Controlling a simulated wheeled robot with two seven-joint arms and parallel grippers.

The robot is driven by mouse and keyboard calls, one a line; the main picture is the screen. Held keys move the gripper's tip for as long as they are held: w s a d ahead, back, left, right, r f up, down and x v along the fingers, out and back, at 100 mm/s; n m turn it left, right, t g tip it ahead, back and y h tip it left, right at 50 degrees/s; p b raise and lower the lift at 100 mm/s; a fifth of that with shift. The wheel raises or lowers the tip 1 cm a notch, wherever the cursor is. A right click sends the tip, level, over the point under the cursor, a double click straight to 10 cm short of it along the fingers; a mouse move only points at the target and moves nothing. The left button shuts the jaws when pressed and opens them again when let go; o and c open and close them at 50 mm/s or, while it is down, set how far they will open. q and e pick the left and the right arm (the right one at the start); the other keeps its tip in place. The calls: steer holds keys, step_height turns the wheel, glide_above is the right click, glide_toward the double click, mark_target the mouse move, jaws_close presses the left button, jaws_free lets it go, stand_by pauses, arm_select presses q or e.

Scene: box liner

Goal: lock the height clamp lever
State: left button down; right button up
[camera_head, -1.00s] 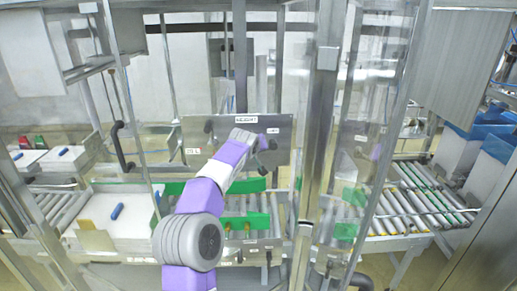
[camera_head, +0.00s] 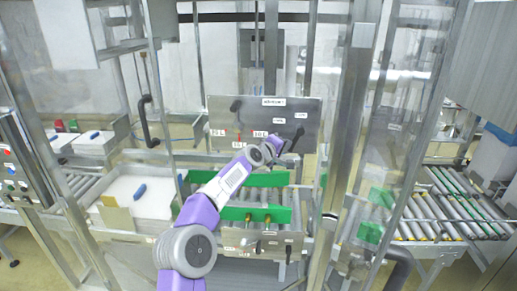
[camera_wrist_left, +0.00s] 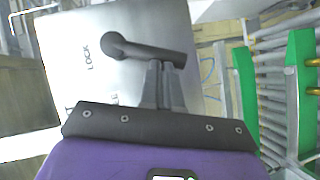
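The height panel (camera_head: 262,112) is a grey metal plate behind the rollers. Its black clamp lever (camera_head: 298,134) is on the right side and slants down left, partly hidden by my left gripper (camera_head: 284,147). In the left wrist view the black lever (camera_wrist_left: 140,49) runs from its round pivot toward the right, with a LOCK label (camera_wrist_left: 90,52) to the left of it. My left gripper (camera_wrist_left: 160,68) has its two fingers close together, tips at the lever's underside near its free end. The fingers do not visibly straddle the lever; contact is unclear.
Green guide rails (camera_head: 255,214) and rollers lie below the panel. Metal posts (camera_head: 350,130) and clear panes stand close by on the right. A white stack (camera_head: 150,198) lies at left.

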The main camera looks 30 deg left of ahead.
arm_select(q)
steer(key=shift+w+d+f+n+t+h+b, duration=0.15)
steer(key=shift+d+f+n+t+b, duration=0.3)
steer(key=shift+b, duration=0.7)
steer(key=shift+w+d+f+n+t+h+b, duration=0.1)
steer(key=shift+d+n+t+h+b, duration=0.15)
steer(key=shift+n+b, duration=0.65)
steer(key=shift+w+d+f+n+t+h+b, duration=0.15)
steer(key=shift+d+f+n+t+b, duration=0.2)
steer(key=shift+b, duration=1)
steer(key=shift+a+r, duration=0.1)
steer(key=shift+a, duration=0.05)
steer(key=a+b+v, duration=0.2)
steer(key=b+v, duration=0.5)
steer(key=v, duration=0.6)
steer(key=shift+w+a+b, duration=0.25)
steer(key=shift+w+b, duration=0.1)
steer(key=shift+r, duration=0.1)
